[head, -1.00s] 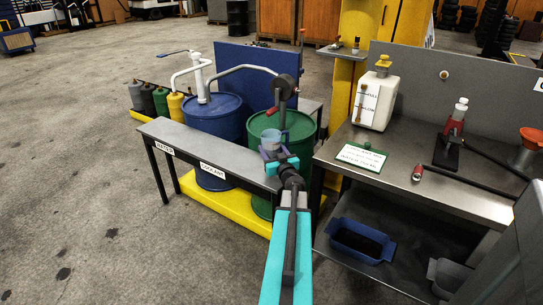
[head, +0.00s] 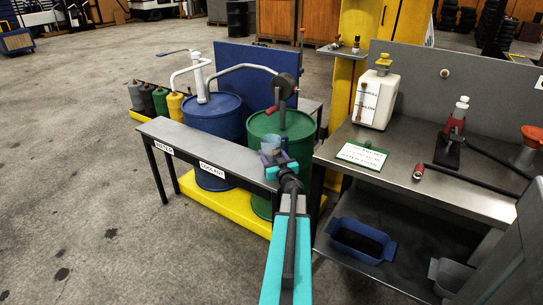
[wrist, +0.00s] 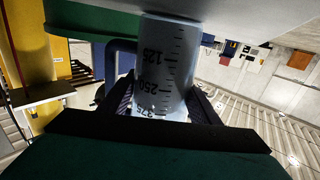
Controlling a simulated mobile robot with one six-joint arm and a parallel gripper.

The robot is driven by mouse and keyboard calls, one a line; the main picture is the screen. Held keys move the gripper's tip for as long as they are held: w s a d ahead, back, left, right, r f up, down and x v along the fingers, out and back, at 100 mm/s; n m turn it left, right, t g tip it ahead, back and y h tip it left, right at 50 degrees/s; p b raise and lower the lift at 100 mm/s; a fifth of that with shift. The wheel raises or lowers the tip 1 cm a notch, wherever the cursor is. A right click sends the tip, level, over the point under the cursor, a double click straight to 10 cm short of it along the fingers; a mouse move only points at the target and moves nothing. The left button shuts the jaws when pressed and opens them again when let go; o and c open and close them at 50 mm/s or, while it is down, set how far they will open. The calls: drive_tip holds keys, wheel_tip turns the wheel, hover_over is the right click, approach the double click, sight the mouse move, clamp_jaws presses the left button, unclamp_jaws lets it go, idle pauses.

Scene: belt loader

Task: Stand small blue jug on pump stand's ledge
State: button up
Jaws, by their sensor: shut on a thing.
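The small blue jug (head: 268,144) is a clear bluish measuring jug. The wrist view shows its dark markings and blue handle, with the jug wall (wrist: 165,70) between the two jaws. My gripper (head: 279,158) is shut on it at the right end of the pump stand's grey ledge (head: 205,150). In the wrist view the base end of the jug meets a grey surface at the top of the picture. I cannot tell whether it touches the ledge or hangs just above it. My gripper hides part of the jug in the head view.
A blue drum (head: 215,118) and a green drum (head: 283,136) with pumps stand behind the ledge. WATER and COOLANT labels mark its front. A steel bench (head: 425,190) with a white container (head: 376,98) stands right. The ledge's left and middle are clear.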

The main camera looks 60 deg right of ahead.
idle(0.3)
drive_tip(key=o, duration=1.4)
drive_tip(key=shift+f, duration=0.1)
drive_tip(key=shift+c, duration=0.2)
drive_tip(key=shift+s+a, duration=0.45)
drive_tip(key=shift+s, duration=0.1)
drive_tip(key=v, duration=1)
drive_tip(key=shift+s+a+p, duration=0.2)
drive_tip(key=shift+s+p, duration=0.05)
drive_tip(key=shift+p, duration=0.15)
